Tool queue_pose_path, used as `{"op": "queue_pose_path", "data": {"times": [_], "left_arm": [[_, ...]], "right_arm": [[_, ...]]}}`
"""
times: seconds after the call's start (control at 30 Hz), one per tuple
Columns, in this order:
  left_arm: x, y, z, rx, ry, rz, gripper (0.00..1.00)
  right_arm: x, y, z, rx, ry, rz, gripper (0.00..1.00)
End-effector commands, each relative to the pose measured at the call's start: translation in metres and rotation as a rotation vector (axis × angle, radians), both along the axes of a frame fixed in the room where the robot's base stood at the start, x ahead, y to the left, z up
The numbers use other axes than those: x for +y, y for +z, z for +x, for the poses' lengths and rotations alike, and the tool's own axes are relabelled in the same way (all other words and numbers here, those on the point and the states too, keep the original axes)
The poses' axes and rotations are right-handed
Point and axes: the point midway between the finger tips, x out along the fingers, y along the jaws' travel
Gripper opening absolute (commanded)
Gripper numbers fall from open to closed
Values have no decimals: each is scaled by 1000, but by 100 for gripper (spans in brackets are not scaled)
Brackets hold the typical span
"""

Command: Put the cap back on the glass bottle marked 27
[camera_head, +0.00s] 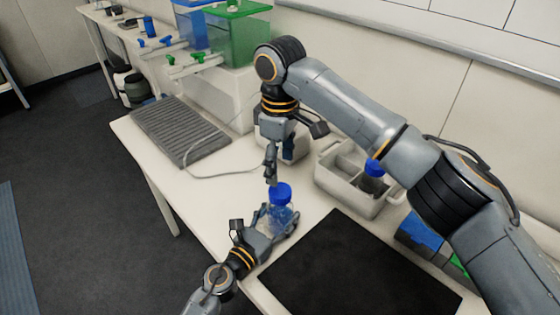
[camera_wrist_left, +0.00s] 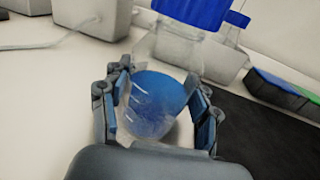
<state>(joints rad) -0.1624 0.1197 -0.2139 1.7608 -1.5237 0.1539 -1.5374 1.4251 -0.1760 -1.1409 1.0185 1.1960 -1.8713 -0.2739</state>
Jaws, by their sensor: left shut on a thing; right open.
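A clear glass bottle (camera_head: 282,217) with blue contents is held upright in my left gripper (camera_head: 274,226), above the front part of the bench. It also shows in the left wrist view (camera_wrist_left: 160,102), with the left fingers on both sides of it. A blue cap (camera_head: 281,191) is at the bottle's mouth; the wrist view shows its lower part (camera_wrist_left: 195,12). I cannot tell whether it is fully seated. My right gripper (camera_head: 271,178) is open, pointing down just above and beside the cap. Its fingertips partly overlap each other in view. The number 27 cannot be read.
A white caddy (camera_head: 345,201) holds another blue-capped bottle (camera_head: 372,178) behind to the right. A black mat (camera_head: 350,270) lies at the front right. A grey ridged pad (camera_head: 180,130) and a cable lie to the left. Blue and green tanks (camera_head: 238,35) stand at the back.

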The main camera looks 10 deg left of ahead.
Motion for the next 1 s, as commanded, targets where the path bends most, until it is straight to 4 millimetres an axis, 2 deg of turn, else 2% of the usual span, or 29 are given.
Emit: {"op": "queue_pose_path", "data": {"times": [0.17,0.4,0.6,1.0], "left_arm": [[0,0,0,-1,1,1,0],[0,0,0,-1,1,1,0],[0,0,0,-1,1,1,0],[0,0,0,-1,1,0,0]], "right_arm": [[-1,-14,0,1,-1,-2,68],[-1,-52,0,1,-2,-2,68],[0,-74,0,1,-2,-1,68],[0,-80,0,0,-2,0,68]]}}
